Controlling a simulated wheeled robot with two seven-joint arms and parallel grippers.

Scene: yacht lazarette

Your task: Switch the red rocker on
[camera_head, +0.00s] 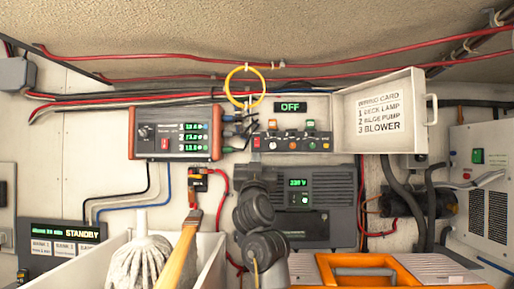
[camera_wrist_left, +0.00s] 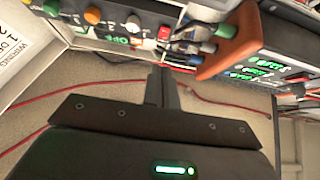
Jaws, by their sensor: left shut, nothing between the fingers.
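A small red rocker (camera_head: 257,143) sits at the left end of a dark switch panel (camera_head: 292,143) on the back wall. It also shows in the left wrist view (camera_wrist_left: 164,33). I cannot tell its tilt. A display (camera_head: 290,107) above the panel reads OFF in green. My left gripper (camera_wrist_left: 162,88) is shut and empty, its fingers pointing toward the rocker end of the panel with a gap apparent. In the head view my left gripper (camera_head: 255,182) is below the panel, its fingertips hard to make out. My right gripper is not in view.
An orange-edged unit (camera_head: 175,133) with its own red switch (camera_head: 165,145) is left of the panel. A yellow ring (camera_head: 245,84) hangs above. An open white lid (camera_head: 415,90) is to the right. A mop (camera_head: 142,258) and orange case (camera_head: 330,268) stand in front.

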